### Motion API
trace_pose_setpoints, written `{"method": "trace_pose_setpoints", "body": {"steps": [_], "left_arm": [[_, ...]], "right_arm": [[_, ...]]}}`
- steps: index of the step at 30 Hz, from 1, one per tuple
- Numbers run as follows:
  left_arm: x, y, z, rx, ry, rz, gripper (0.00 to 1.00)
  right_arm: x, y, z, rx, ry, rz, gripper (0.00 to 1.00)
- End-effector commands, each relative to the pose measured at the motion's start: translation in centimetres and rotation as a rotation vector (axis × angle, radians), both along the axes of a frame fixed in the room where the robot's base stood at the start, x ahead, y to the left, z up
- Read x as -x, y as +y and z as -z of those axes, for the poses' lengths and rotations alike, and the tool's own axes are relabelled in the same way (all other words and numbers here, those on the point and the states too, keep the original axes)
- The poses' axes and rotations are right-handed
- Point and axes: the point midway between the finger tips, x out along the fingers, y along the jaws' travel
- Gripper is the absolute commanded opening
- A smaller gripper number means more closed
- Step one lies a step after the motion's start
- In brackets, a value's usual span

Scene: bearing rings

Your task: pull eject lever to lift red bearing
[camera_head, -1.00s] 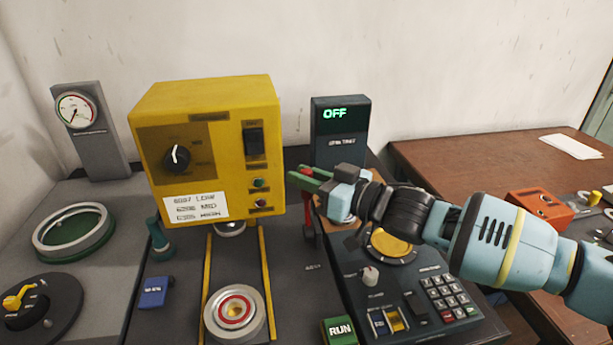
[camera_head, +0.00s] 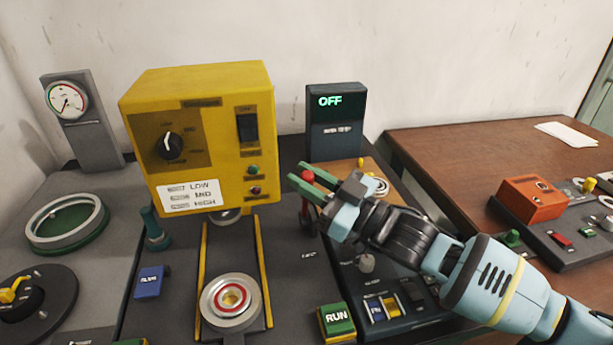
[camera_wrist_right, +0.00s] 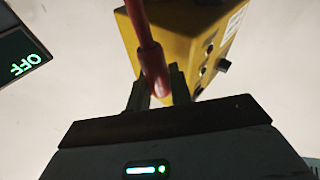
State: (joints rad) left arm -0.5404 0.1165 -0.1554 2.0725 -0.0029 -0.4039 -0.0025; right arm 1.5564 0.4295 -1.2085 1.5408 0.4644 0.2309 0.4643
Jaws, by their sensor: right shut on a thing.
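The eject lever, with a red knob (camera_head: 307,175) and red shaft, stands to the right of the yellow press box. My right gripper (camera_head: 308,180) is shut on it, its green fingers on either side of the knob. In the right wrist view the red lever (camera_wrist_right: 150,55) runs down between the fingertips (camera_wrist_right: 158,88). The red bearing (camera_head: 232,298) sits level in its round metal holder between two yellow rails, in front of the yellow box. My left gripper is not in view.
The yellow box (camera_head: 200,135) stands close left of my right gripper. A dark display (camera_head: 335,120) reading OFF stands behind. A green RUN button (camera_head: 337,320) and a blue button (camera_head: 150,282) flank the rails. A brown table (camera_head: 470,150) is at the right.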

Motion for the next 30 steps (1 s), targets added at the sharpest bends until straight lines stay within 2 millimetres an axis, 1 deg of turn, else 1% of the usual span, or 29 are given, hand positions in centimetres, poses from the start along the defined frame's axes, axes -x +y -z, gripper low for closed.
{"method": "trace_pose_setpoints", "body": {"steps": [3, 4, 5, 6, 13, 16, 20, 23, 25, 30], "left_arm": [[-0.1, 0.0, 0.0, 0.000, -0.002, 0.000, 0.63], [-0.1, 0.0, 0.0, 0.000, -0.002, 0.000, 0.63], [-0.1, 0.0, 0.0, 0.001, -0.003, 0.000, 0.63], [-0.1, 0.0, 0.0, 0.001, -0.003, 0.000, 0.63], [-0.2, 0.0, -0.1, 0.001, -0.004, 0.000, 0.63], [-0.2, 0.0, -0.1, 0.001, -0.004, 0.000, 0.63], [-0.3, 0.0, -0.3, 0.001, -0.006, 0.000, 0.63], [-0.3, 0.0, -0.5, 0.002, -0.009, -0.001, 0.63], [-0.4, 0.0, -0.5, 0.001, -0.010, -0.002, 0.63], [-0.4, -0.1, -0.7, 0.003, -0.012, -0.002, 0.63]], "right_arm": [[0.0, 0.1, 0.1, 0.002, 0.004, -0.001, 0.00], [0.0, 0.1, 0.1, 0.002, 0.004, -0.001, 0.23], [0.0, 0.1, 0.1, 0.002, 0.004, -0.001, 0.27], [0.0, 0.1, 0.1, 0.002, 0.004, -0.001, 0.29], [0.0, 0.0, 0.0, 0.001, 0.003, 0.000, 0.29], [0.0, 0.0, -0.4, 0.001, 0.002, 0.000, 0.29], [0.0, 0.0, -2.0, 0.000, -0.002, -0.001, 0.29], [0.0, 0.0, -3.9, 0.001, -0.002, -0.001, 0.29], [1.3, 0.0, -3.5, 0.000, 0.008, -0.005, 0.29], [4.0, -0.2, -3.7, 0.000, 0.006, -0.003, 0.29]]}}
